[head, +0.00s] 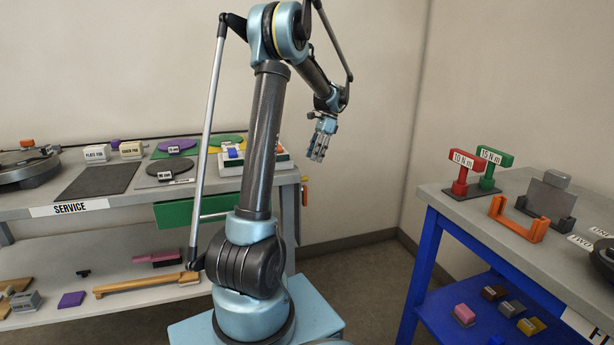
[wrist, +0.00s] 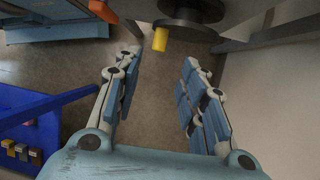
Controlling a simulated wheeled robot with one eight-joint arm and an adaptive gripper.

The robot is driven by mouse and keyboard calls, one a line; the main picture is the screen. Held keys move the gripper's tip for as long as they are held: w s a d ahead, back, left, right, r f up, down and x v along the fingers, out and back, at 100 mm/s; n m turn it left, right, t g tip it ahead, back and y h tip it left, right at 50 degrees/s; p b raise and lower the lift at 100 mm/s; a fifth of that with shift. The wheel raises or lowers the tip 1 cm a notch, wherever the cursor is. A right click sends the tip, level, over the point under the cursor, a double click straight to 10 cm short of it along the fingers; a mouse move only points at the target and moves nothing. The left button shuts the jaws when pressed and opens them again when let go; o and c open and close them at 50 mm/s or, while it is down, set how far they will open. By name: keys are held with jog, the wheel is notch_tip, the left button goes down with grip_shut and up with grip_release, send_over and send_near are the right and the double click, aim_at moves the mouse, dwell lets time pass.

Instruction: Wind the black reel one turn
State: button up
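A black round flanged part, which looks like the black reel (wrist: 188,12), shows at the top of the wrist view, cut off by the frame edge. A yellow peg (wrist: 160,39) sticks out from it. My gripper (wrist: 160,65) is open, with nothing between its fingers. The peg appears just beyond and between the fingertips, apart from them. In the head view my gripper (head: 318,150) hangs fingers down in the air, past the right end of the service bench. I cannot make out the reel clearly in the head view.
The grey service bench (head: 75,222) at left holds plates, discs and small blocks. A blue-framed cart (head: 428,245) at right carries red and green handles (head: 475,170) and an orange cradle (head: 518,222). Open floor (head: 355,275) lies between them.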

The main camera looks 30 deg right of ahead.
jog(key=x, duration=0.8)
jog(key=shift+f, duration=0.3)
jog(key=shift+a, duration=0.15)
